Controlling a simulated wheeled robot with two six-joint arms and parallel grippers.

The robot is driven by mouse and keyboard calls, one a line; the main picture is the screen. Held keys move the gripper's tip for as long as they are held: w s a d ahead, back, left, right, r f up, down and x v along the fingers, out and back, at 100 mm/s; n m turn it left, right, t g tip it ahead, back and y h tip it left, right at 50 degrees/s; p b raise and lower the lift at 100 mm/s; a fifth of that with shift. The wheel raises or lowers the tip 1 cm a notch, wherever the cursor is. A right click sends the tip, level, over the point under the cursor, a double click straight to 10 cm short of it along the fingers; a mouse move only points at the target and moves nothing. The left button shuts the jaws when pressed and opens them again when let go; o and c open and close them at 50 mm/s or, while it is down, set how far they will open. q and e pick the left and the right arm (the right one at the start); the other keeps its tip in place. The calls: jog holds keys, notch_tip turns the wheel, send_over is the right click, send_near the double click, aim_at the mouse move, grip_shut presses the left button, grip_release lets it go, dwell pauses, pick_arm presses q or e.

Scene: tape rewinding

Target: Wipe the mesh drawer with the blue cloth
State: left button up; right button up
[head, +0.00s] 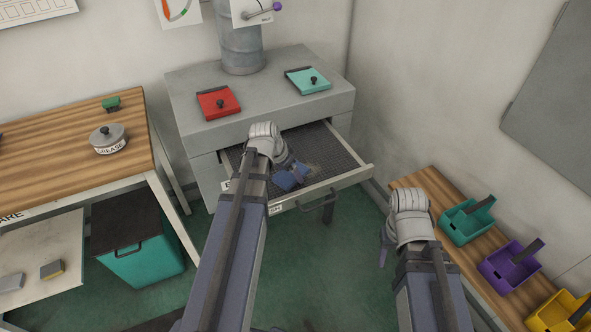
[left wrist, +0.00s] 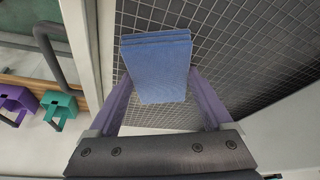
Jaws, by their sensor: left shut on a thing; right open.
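The mesh drawer (head: 341,163) is pulled out from the grey cabinet, with a dark mesh floor and a pale front with a handle. My left gripper (head: 294,172) is over the drawer, shut on the folded blue cloth (head: 290,179). In the left wrist view the blue cloth (left wrist: 158,65) sits between the purple fingers, with the drawer's mesh (left wrist: 240,50) behind it. I cannot tell whether the cloth touches the mesh. My right gripper (head: 384,248) is open and empty, hanging over the floor left of the right-hand bench.
The grey cabinet (head: 190,121) bears a red lidded hatch (head: 217,104) and a teal one (head: 307,80). A wooden table (head: 60,150) with a grease tin (head: 108,140) stands left, a teal bin (head: 140,262) below. Teal, purple and yellow scoops line the right bench (head: 425,184).

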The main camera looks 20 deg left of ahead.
pick_arm(q)
jog(key=shift+s+a, duration=0.15)
jog(key=shift+s, duration=0.05)
jog(key=shift+r+p, duration=0.4)
jog(key=shift+p, duration=0.1)
notch_tip(320, 180, up, 5)
jog(key=p, duration=0.5)
jog(key=shift+r, duration=0.1)
notch_tip(320, 180, up, 3)
jog(key=p, duration=0.3)
dwell(0.3)
